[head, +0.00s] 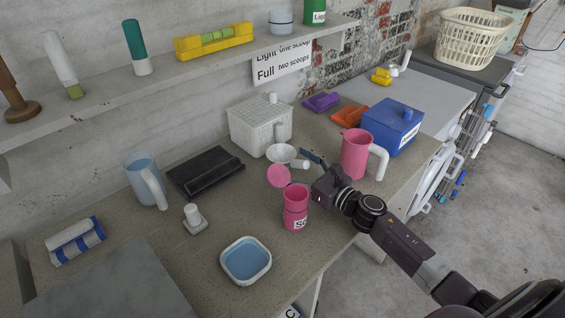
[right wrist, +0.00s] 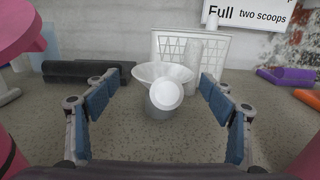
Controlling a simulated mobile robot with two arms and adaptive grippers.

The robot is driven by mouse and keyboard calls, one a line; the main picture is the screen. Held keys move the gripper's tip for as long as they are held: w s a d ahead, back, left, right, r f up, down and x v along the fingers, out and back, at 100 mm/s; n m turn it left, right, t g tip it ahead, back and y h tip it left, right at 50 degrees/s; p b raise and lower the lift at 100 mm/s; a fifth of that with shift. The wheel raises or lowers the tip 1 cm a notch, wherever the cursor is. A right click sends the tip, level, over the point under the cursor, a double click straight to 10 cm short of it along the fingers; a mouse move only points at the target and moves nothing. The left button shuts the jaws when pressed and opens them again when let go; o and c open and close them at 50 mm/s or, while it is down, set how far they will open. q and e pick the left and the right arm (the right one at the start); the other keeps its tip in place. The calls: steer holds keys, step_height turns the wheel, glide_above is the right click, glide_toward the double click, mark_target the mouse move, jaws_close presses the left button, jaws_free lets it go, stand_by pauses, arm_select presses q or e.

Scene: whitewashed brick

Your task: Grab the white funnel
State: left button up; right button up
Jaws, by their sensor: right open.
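The white funnel (head: 281,153) stands on the counter in front of the white basket, its spout pointing right in the head view. In the right wrist view the funnel (right wrist: 163,74) is ahead and centred between my fingers, its round spout end facing the camera. My right gripper (head: 314,171) is open and empty, with blue finger pads; it is just short of the funnel, and I see no contact. My left gripper is not in view.
A pink jug (head: 355,153) and blue box (head: 393,128) stand to the right. A white basket (head: 248,128) is behind the funnel. A blue tray (head: 246,261) is nearer.

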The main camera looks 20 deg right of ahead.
mark_target(272, 148)
steer(key=p+x, duration=0.1)
steer(key=x, duration=0.2)
steer(key=shift+w+d+f, duration=0.15)
steer(key=shift+w, duration=0.15)
steer(key=shift+w+a+f, duration=0.1)
steer(key=shift+w+a, duration=0.1)
steer(key=shift+w, duration=0.3)
steer(key=shift+c, duration=0.4)
steer(key=c, duration=0.9)
step_height(272, 148, up, 20)
steer(key=p, duration=0.4)
